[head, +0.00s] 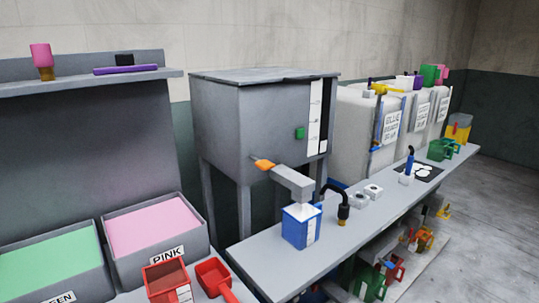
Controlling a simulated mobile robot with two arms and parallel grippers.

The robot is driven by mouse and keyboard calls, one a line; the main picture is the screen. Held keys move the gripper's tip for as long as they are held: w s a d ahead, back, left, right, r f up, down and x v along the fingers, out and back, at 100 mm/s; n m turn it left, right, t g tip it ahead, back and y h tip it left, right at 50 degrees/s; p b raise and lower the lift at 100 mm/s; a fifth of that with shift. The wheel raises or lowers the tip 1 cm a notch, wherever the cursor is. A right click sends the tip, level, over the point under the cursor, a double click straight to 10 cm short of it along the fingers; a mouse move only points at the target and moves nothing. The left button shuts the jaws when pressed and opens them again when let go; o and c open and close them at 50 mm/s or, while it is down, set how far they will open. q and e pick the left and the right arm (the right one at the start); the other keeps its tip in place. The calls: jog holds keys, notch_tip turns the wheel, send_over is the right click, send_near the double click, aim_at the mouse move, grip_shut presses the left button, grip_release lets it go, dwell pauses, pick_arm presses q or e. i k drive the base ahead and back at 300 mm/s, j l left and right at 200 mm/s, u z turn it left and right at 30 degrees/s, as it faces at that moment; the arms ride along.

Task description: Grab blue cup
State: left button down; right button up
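A blue cup (299,229), square with a white marked strip on its side, stands upright on the long grey bench. It is directly under the grey spout of the metal tank. Something white shows at its top, under the spout's end; I cannot tell whether it is a filling or part of the spout. Neither of my grippers is in view.
The grey tank (262,115) has an orange-handled spout (290,181) over the cup. A black bent tap (343,207) stands close right of the cup. Red containers (167,279) and pink (154,228) and green (50,265) bins are at lower left. Bench front is clear.

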aim_at(301, 224)
jog(key=i+l, duration=0.15)
jog(key=l, duration=0.2)
jog(key=i+l, duration=0.15)
jog(key=l, duration=0.15)
jog(key=i+l, duration=0.15)
jog(key=l, duration=0.2)
jog(key=i+l, duration=0.15)
jog(key=l, duration=0.2)
